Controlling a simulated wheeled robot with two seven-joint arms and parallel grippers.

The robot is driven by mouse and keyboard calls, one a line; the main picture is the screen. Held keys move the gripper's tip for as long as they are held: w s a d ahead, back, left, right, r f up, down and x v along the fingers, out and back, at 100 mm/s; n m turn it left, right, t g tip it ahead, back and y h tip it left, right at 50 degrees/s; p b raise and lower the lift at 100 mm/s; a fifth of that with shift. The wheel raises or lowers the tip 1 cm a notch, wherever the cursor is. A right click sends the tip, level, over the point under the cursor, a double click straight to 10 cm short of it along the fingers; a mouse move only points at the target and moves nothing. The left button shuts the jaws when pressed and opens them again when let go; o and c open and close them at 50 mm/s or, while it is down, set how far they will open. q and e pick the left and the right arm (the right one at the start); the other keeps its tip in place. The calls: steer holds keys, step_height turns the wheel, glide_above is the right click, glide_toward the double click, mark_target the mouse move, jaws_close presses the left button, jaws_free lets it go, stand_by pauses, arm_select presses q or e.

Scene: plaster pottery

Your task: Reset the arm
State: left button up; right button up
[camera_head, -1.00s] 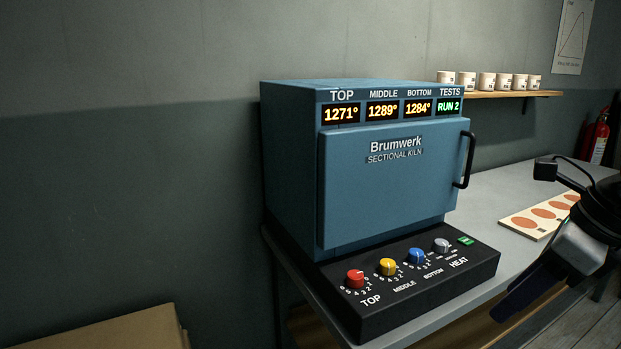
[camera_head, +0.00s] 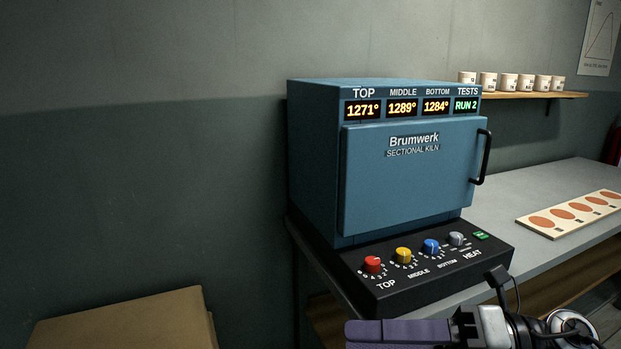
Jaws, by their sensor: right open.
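My right arm comes in from the lower right, and my right gripper (camera_head: 362,335) lies along the bottom edge of the view, pointing left. It is open, with a purple-grey finger showing and the rest cut off by the frame edge. No object is seen in it. It appears below and in front of the kiln's black control panel (camera_head: 430,285), seemingly apart from it. The blue kiln (camera_head: 400,185) stands on the grey table with its door shut. Its displays read 1271°, 1289°, 1284° and RUN 2. My left gripper is out of view.
The panel carries a red knob (camera_head: 372,264), a yellow knob (camera_head: 403,255), a blue knob (camera_head: 431,246) and a grey knob (camera_head: 457,239). A card with orange discs (camera_head: 545,223) lies on the table (camera_head: 540,185). Several cups stand on a wall shelf (camera_head: 530,95). A cardboard box (camera_head: 125,320) sits lower left.

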steer(key=w+d+f+m+t+h, duration=0.1)
steer(key=d+f+m+t+h, duration=0.2)
steer(key=f+m+t, duration=0.5)
steer(key=w+d+f+m+t+h, duration=0.15)
steer(key=f+m+h, duration=0.25)
steer(key=m, duration=0.7)
steer(key=w+d+f+m+t+h, duration=0.1)
steer(key=d+f+m+t+h, duration=0.2)
steer(key=f+m+t, duration=0.5)
steer(key=s+f+m+g+h, duration=0.4)
steer(key=s+f+m+g, duration=0.6)
steer(key=s+f, duration=0.7)
step_height(320, 180, down, 3)
steer(key=shift+s+d+r+m+g, duration=0.2)
steer(key=shift+s+d+m+g, duration=0.1)
steer(key=shift+d+g, duration=0.25)
steer(key=shift+w+a, duration=0.1)
jaws_close()
